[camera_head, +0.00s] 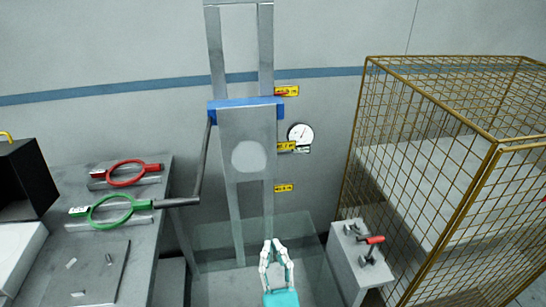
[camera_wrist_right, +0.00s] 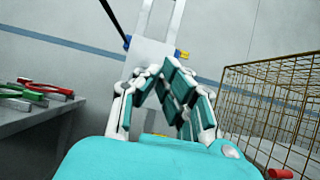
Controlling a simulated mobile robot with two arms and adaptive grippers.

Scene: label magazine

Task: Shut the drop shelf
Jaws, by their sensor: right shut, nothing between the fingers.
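A tall grey metal frame (camera_head: 268,45) stands against the wall, with a blue crossbar (camera_head: 246,103) and a flat grey panel (camera_head: 262,132) bearing a pale round disc below it. A lever (camera_head: 203,160) runs down from the bar's left end to a dark grip (camera_head: 178,202). I cannot tell for certain which part is the drop shelf. My right gripper (camera_head: 274,243) is below the panel, apart from it in the picture, with its fingertips together and empty. In the right wrist view its fingers (camera_wrist_right: 162,68) cover part of the panel. My left gripper is out of view.
A bench (camera_head: 150,185) at left holds red (camera_head: 125,172) and green (camera_head: 112,210) ring-shaped tools. A brass wire cage (camera_head: 440,150) stands at right. A grey block (camera_head: 345,250) with a red-handled clamp (camera_head: 372,240) is beside it. A gauge (camera_head: 300,133) and yellow labels (camera_head: 284,188) are on the wall.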

